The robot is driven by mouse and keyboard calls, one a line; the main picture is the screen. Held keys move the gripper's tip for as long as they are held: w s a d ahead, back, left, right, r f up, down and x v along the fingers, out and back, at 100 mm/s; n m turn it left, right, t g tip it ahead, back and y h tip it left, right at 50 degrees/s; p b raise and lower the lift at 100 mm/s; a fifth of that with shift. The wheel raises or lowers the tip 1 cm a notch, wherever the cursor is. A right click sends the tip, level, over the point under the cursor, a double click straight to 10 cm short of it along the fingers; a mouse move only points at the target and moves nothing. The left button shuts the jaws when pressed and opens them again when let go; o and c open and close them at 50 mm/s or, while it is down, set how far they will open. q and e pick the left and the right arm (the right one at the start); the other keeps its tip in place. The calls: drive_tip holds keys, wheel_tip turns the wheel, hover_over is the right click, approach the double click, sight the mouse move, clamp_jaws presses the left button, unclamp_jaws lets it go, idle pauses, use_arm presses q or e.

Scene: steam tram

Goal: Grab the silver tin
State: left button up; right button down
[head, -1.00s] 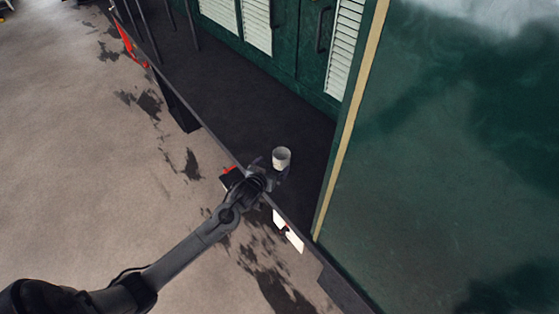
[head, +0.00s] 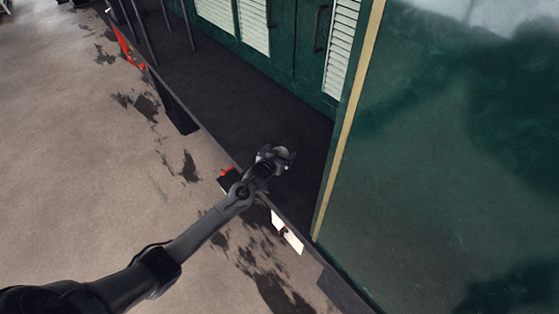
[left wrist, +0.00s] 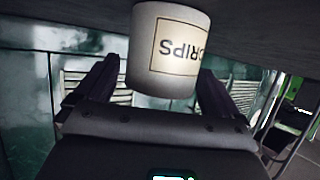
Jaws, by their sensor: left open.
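In the head view the tin (head: 283,150) is mostly hidden behind my left gripper (head: 284,160). In the left wrist view my left gripper is open, with one dark finger on each side of the tin. I cannot tell whether either finger touches it. My right gripper is not in view.
The platform's outer edge runs diagonally under my left arm. A large green panel with a yellow edge strip (head: 349,125) stands close to the right. The green cabin wall with white louvres (head: 253,25) is behind. The platform left of the tin is clear.

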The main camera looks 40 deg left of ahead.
use_arm(q)
drive_tip(key=shift+x, duration=1)
drive_tip(key=c, duration=1)
drive_tip(key=shift+c, duration=0.4)
drive_tip(key=shift+r, duration=0.1)
